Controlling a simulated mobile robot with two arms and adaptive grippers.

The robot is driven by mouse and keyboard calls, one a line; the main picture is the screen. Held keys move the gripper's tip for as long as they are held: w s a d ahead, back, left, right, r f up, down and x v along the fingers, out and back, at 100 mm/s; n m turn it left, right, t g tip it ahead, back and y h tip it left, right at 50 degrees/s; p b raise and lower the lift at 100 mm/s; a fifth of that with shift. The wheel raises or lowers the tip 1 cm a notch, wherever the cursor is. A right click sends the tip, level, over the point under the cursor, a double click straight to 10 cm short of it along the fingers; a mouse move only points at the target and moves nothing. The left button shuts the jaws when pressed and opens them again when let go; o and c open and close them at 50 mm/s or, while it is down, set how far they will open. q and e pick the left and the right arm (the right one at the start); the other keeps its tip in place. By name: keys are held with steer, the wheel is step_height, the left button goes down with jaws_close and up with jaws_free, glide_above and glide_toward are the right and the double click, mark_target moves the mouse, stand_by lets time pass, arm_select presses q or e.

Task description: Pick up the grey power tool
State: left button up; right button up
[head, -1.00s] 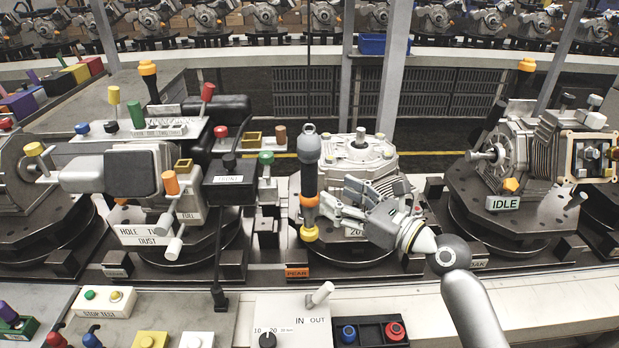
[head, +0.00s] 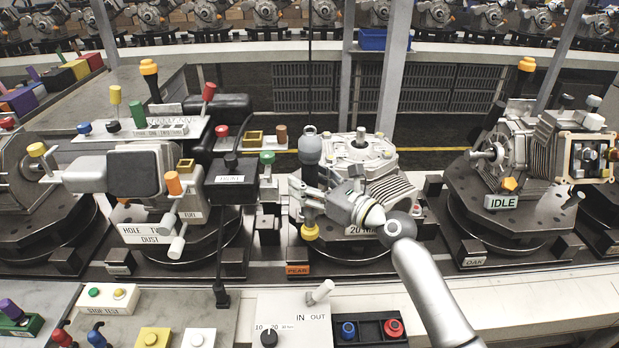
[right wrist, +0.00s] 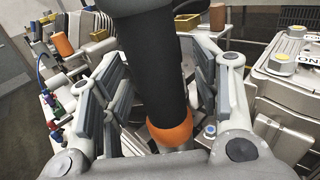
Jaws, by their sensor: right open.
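The grey power tool (head: 310,150) hangs upright from a thin cable, with a hook at its top and a yellow bottom end. It is in front of the motor housing at the middle station. My right gripper (head: 308,190) is at the tool's lower half and hides part of it. In the right wrist view the tool's dark body (right wrist: 152,65) and orange ring (right wrist: 170,135) stand between the open finger pads (right wrist: 155,92), with a visible gap on the left side. Contact on the right side cannot be told. My left gripper is not in view.
The middle motor housing (head: 358,152) stands close behind and right of the tool. A dark box (head: 231,182) on a fixture is to its left. A control panel (head: 293,318) with a raised lever lies in front. Another housing (head: 520,150) stands further right.

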steer(key=shift+d, duration=0.1)
steer(key=shift+c, duration=0.5)
jaws_close()
steer(key=shift+r, duration=0.15)
